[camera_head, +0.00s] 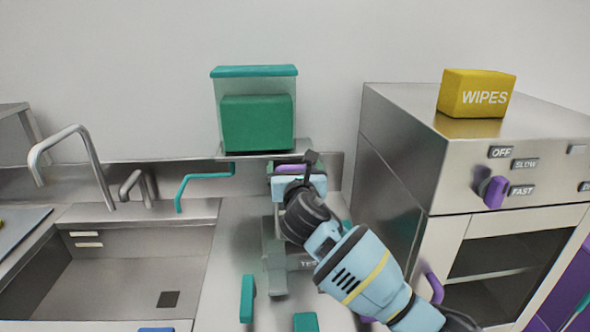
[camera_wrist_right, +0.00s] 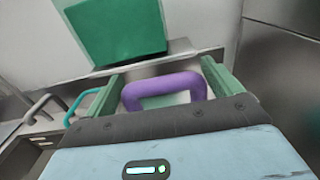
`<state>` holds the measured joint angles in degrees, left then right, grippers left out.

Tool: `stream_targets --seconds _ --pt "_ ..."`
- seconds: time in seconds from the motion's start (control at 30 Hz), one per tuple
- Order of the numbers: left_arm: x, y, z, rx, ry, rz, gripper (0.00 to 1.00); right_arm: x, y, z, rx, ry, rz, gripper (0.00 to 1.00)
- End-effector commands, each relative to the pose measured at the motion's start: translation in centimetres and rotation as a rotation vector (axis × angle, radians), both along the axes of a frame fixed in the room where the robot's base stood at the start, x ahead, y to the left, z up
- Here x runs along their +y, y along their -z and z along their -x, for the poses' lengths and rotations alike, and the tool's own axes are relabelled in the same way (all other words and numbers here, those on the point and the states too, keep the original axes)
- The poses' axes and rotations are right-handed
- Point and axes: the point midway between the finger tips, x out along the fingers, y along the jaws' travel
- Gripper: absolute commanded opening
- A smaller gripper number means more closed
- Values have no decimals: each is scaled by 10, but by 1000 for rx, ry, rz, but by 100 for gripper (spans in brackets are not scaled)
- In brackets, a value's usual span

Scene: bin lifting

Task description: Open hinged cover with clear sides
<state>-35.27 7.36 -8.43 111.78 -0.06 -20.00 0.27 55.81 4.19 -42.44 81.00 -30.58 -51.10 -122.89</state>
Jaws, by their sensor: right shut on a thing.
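My right gripper (camera_head: 293,172) is at the back of the counter, just below the wall shelf. In the right wrist view its two green fingers (camera_wrist_right: 162,78) stand either side of a purple handle (camera_wrist_right: 165,88) and are shut on it. The purple handle also shows in the head view (camera_head: 291,169), partly behind my gripper. A grey, partly see-through unit (camera_head: 275,255) with a partly hidden label stands below. My wrist covers much of it, so I cannot tell the cover's angle. My left gripper is not in view.
A clear bin with a teal lid (camera_head: 254,71) and a green block (camera_head: 257,123) inside stands on the shelf. A sink (camera_head: 120,285) and taps are left. An oven (camera_head: 395,140) bearing a yellow wipes box (camera_head: 476,94) stands close on the right.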

Motion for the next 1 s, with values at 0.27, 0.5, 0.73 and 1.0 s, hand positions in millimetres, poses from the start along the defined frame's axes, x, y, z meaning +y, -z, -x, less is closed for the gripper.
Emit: stream_targets --seconds 0.27,0.5,0.73,1.0 --pt "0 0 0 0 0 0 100 0 -13 -20 97 2 2 50" --pt "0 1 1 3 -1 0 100 0 -25 -49 244 2 1 50" --pt "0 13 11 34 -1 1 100 0 -26 -75 375 3 0 50" --pt "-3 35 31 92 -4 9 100 0 -24 -101 496 2 0 50"
